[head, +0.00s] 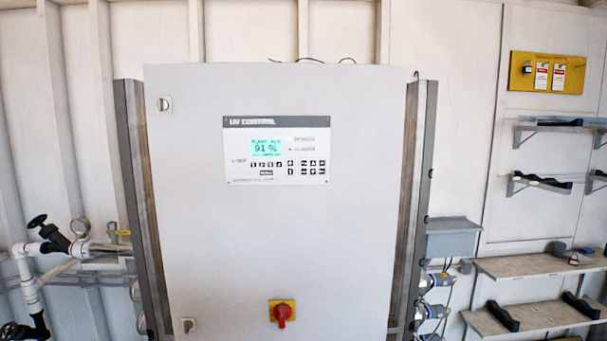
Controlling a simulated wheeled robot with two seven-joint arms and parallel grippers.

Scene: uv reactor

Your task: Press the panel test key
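The UV control panel (276,150) is a light plate with a dark title strip, set in the upper middle of a tall white cabinet door (200,230). Its green display (266,148) reads 91 %. Rows of small black keys (266,164) lie under the display, and another block of keys (312,167) lies to its right. The key labels are too small to read, so I cannot tell which is the test key. Neither of my grippers shows in the head view.
A red rotary switch (282,313) on a yellow plate sits low on the door. Pipes with a black valve handle (48,232) stand at the left. Shelves (530,265) and a yellow tag board (547,73) are at the right. Nothing blocks the panel's front.

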